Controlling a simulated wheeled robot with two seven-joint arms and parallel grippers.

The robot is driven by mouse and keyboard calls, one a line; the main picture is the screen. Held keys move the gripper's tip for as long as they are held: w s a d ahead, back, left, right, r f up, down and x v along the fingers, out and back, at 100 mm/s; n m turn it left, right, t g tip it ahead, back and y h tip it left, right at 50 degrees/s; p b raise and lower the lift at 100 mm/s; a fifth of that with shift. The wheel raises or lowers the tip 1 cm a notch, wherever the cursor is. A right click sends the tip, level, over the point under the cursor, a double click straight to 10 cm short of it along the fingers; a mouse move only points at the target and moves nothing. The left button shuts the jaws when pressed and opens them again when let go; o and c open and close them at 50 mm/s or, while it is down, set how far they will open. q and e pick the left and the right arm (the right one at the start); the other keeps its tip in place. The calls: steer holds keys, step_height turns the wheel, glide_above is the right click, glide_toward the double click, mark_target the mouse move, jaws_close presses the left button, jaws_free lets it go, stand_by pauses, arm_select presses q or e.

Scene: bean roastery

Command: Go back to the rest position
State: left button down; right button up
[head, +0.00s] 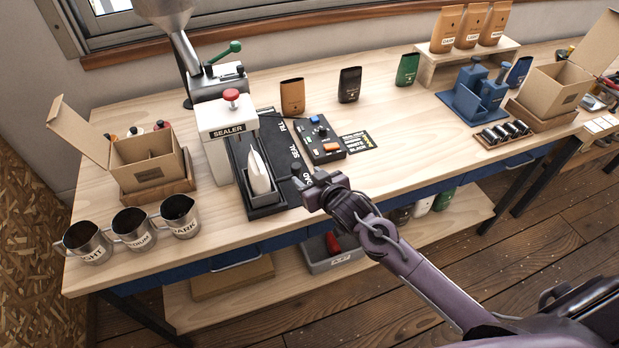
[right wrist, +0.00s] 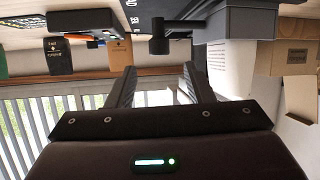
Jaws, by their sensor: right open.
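My right gripper (head: 309,186) is in the head view, over the front edge of the workbench (head: 400,150), just right of the black sealing station (head: 265,211). In the right wrist view its two fingers (right wrist: 158,88) stand apart with nothing between them. A white pouch (head: 259,172) stands in the holder of the sealing station, apart from the gripper. My left gripper is not in the head view.
The sealer (head: 221,135) and control box (head: 320,139) stand behind my gripper. Labelled metal jugs (head: 133,229) and an open carton (head: 146,163) are at left. Pouches (head: 292,97) stand farther back. A blue fixture (head: 474,95) is at right. Open floor lies at front right.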

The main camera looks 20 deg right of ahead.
steer(key=s+d+r+g+h, duration=0.15)
steer(key=s+g, duration=0.85)
steer(key=s, duration=1.7)
step_height(320, 180, down, 31)
steer(key=s+g+b, duration=0.1)
steer(key=b, duration=0.1)
steer(key=s+d+f+g+b, duration=0.1)
steer(key=s+d+f, duration=0.2)
steer(key=s+f, duration=1.7)
steer(key=shift+f+h+b, duration=0.15)
steer(key=shift+h+b, duration=0.25)
steer(key=shift+h, duration=0.05)
